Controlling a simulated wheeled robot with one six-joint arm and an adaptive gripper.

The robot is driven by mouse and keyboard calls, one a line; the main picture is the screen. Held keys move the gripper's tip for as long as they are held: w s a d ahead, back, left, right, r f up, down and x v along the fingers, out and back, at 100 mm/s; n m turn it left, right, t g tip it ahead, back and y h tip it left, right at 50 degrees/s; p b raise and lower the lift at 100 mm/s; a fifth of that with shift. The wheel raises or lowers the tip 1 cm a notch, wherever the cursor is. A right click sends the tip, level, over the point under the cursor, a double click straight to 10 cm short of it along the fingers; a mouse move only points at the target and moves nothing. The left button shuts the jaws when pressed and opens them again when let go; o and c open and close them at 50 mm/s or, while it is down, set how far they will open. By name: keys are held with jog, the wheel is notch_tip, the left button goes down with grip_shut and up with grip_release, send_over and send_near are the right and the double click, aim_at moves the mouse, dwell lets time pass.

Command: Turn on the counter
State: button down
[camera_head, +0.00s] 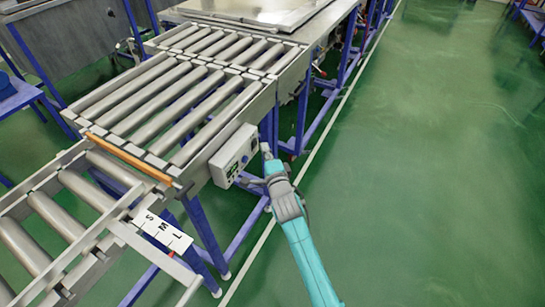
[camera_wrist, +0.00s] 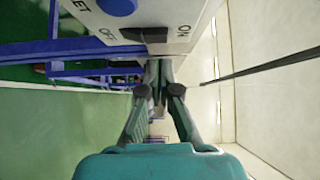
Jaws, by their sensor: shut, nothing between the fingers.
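The counter, a light grey box (camera_head: 235,155), is fixed to the side of the roller conveyor in the head view. In the wrist view its panel (camera_wrist: 165,12) fills the top, with a blue button (camera_wrist: 117,6) and a dark switch (camera_wrist: 144,34) between the upside-down labels "OFF" and "ON". My gripper (camera_head: 265,150) is just right of the box in the head view. In the wrist view my gripper (camera_wrist: 158,68) has its fingers together, empty, with the tips just below the switch. I cannot tell whether they touch it.
The roller conveyor (camera_head: 270,87) on blue legs runs up the left side. A white plate marked S, M, L (camera_head: 162,230) sits on its near section. The green floor (camera_head: 430,150) to the right is clear.

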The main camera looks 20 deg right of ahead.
aim_at(253, 145)
jog(key=shift+w+a, duration=0.65)
jog(key=shift+w, duration=0.15)
jog(key=shift+r, duration=0.1)
jog(key=shift+w+a, duration=0.15)
